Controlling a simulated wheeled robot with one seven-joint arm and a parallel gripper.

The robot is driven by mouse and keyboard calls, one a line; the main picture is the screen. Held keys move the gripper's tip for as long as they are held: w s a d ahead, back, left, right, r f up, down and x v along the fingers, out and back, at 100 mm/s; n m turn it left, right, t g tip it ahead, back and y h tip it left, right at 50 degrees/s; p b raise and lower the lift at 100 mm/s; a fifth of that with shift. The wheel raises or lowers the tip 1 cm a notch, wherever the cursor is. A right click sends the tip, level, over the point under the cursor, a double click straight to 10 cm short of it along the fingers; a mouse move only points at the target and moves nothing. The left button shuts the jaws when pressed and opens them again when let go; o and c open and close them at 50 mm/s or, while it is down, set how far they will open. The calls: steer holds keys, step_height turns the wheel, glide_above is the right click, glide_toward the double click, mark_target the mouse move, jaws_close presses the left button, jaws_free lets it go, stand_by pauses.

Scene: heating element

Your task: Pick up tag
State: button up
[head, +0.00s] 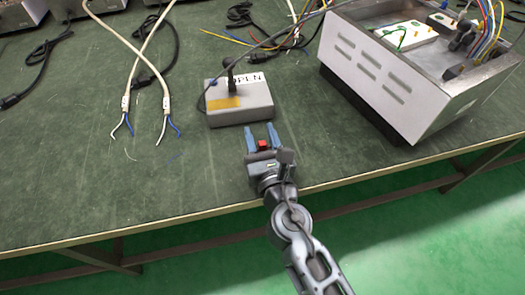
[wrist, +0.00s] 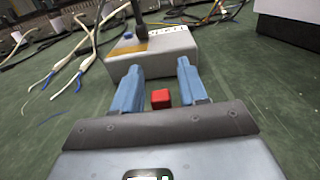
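A white tag (head: 248,80) with the black letters "OPEN" is on the top of a grey box (head: 240,113), by a black upright lever. In the wrist view the tag (wrist: 166,31) is seen at a flat angle beyond the fingers; I cannot tell how it is fixed. My gripper (head: 260,132) is just in front of the box, its blue fingers apart and pointing at it. In the wrist view my gripper (wrist: 156,67) is open, with no tag between its fingers. A small red block (wrist: 160,98) shows between the finger bases; I cannot tell what it rests on.
A metal case (head: 400,90) with wiring and vents stands at the right. Two white cables (head: 126,100) with bare blue and white ends lie at the left. Black cords and loose coloured wires lie behind. The green tabletop (head: 60,190) is clear at front left, up to its front edge.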

jaws_close()
stand_by(0.3)
